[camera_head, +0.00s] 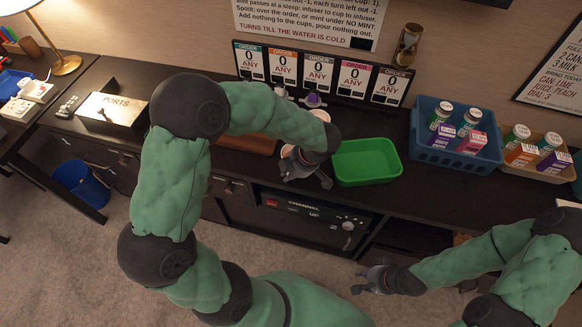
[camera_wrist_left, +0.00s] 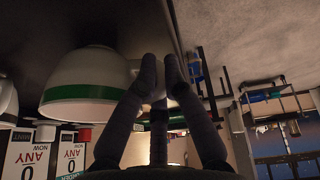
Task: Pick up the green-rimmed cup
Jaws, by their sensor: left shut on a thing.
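The cup with a green band (camera_wrist_left: 85,90) is white and appears upside down in the left wrist view, left of my fingers. My left gripper (camera_wrist_left: 160,75) is shut on the cup at its handle side; the exact grip is partly hidden by the fingers. In the head view the left gripper (camera_head: 308,176) is at the counter's front edge, and only a pale bit of the cup (camera_head: 287,151) shows behind the wrist. My right gripper (camera_head: 360,280) is low in front of the counter, empty, with its fingers apart.
A green tray (camera_head: 398,165) stands right beside the left gripper. A blue basket (camera_head: 427,151) with cartons and bottles is further right. Order cards (camera_head: 316,72) stand behind. Another pale cup (camera_head: 320,115) is partly hidden behind my left arm.

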